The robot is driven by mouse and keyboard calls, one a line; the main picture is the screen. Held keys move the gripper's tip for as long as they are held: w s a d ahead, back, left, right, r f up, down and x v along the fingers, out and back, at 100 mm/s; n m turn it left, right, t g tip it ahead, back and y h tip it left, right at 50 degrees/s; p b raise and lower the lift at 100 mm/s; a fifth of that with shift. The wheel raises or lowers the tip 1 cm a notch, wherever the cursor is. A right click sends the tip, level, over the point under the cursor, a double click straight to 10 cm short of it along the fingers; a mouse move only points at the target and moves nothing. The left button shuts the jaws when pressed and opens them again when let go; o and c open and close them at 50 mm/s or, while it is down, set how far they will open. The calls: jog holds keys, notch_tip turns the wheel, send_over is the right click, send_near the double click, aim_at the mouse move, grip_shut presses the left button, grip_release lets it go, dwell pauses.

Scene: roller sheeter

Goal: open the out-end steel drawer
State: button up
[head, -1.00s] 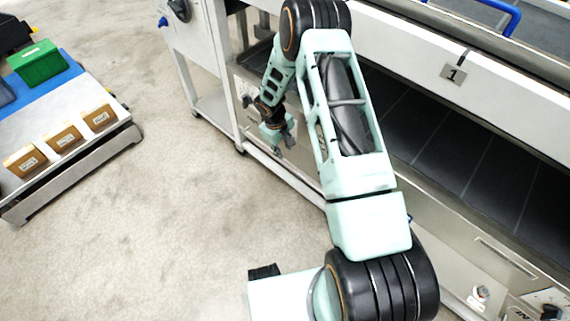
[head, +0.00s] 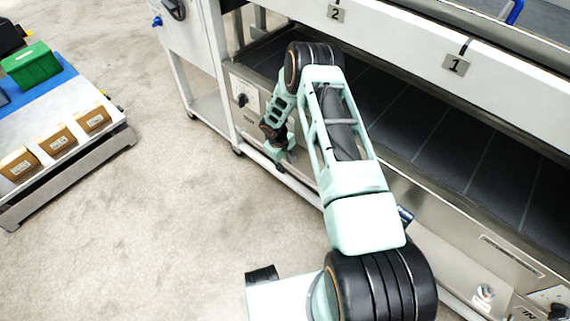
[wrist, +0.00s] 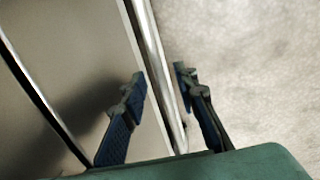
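The out-end steel drawer is mostly hidden behind my arm in the head view. A steel surface (wrist: 75,50) with a bright metal edge bar (wrist: 152,60) shows close up in the wrist view; I cannot tell for sure if it is the drawer's front. My gripper (wrist: 160,76) is open, with one finger over the steel side and the other over the floor side. The bar runs between the fingers, with no clear contact. In the head view my gripper (head: 284,157) is low beside the machine's lower front, right of the out-end knob panel (head: 247,103).
The machine's dark slatted bed (head: 450,150) and white rail marked 1 and 2 (head: 400,40) stand above and right of my arm. A low cart (head: 75,165) with cartons and a green bin (head: 32,65) is at the left. The floor between is clear.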

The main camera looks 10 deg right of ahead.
jog(key=shift+c, duration=0.5)
grip_shut()
